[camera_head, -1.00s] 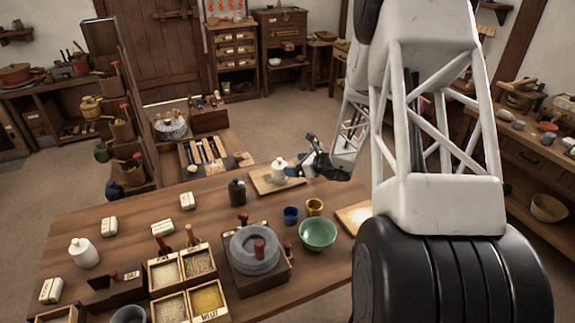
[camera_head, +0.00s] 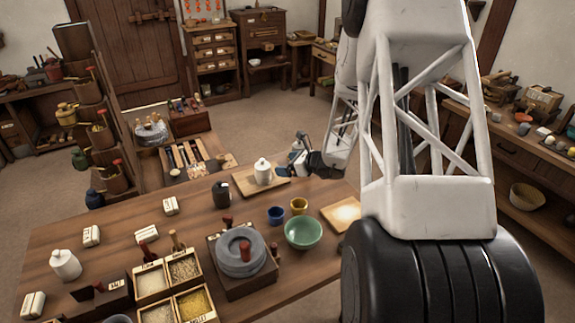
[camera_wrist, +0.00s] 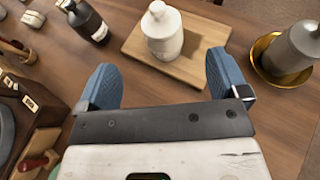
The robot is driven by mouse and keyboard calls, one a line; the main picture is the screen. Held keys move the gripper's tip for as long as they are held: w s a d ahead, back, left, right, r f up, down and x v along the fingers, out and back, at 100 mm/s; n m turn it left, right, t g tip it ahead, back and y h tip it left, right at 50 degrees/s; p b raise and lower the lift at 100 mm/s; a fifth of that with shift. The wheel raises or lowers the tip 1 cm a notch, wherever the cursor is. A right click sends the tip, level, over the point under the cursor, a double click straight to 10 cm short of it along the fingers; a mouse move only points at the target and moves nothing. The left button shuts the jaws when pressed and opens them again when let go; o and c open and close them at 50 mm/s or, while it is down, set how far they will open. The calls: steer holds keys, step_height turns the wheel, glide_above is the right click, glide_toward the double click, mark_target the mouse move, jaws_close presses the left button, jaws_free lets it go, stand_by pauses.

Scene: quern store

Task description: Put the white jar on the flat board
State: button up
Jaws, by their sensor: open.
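A white jar (camera_head: 263,173) with a knobbed lid stands upright on a flat wooden board (camera_head: 245,187) at the back of the table. In the wrist view the white jar (camera_wrist: 162,38) rests on the board (camera_wrist: 205,47), ahead of my fingertips and not between them. My gripper (camera_head: 291,158) is just right of the jar in the head view. In the wrist view my gripper (camera_wrist: 163,78) has its two blue fingers spread wide with nothing between them. A second white jar (camera_head: 65,265) stands at the table's left end.
A dark bottle (camera_head: 221,194) stands left of the board. A grey vessel (camera_wrist: 296,46) on a gold dish is at right in the wrist view.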

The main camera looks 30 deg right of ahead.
steer(key=s+a+r+n+g+y, duration=0.1)
steer(key=s+a+r+n+g, duration=0.6)
steer(key=s+a+r+n, duration=0.95)
steer(key=s+a+r+n+h, duration=0.2)
steer(key=s+r+n+h, duration=0.1)
steer(key=s, duration=0.5)
steer(key=s+a+r+n+g+h, duration=0.1)
steer(key=s+a+r+n+h, duration=0.1)
steer(key=s+n, duration=0.3)
steer(key=s+a+r+n+h, duration=0.2)
steer(key=s+r+n+h, duration=0.1)
steer(key=s, duration=0.8)
steer(key=shift+s+r+n+g+h, duration=0.25)
steer(key=shift+r+n+g+h, duration=0.1)
steer(key=shift+n, duration=0.4)
stand_by(3.2)
